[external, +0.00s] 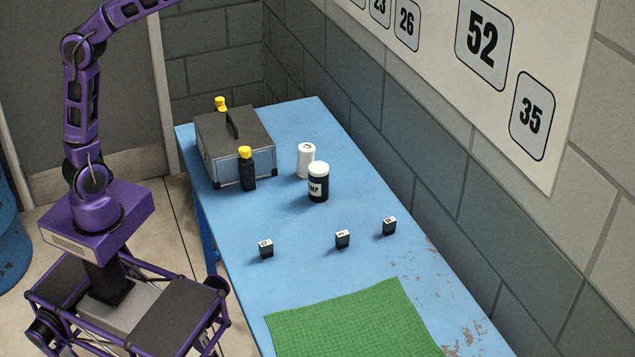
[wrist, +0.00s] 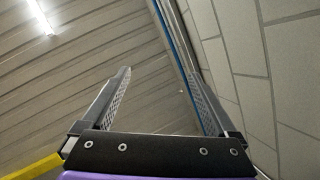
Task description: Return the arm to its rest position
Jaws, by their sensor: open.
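My gripper (wrist: 160,95) shows in the wrist view with its two fingers spread apart and nothing between them. Behind the fingers are the ceiling and a block wall. In the external view my purple arm rises at the left, beside the blue table, and its upper end runs out of the top of the picture. The gripper itself is outside that view.
The blue table (external: 310,265) holds a grey case (external: 215,135), a black bottle with a yellow cap (external: 248,172), a white container (external: 305,160), a black jar (external: 318,185), small black blocks (external: 342,239) and a green mat (external: 350,320). A wall stands along its right.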

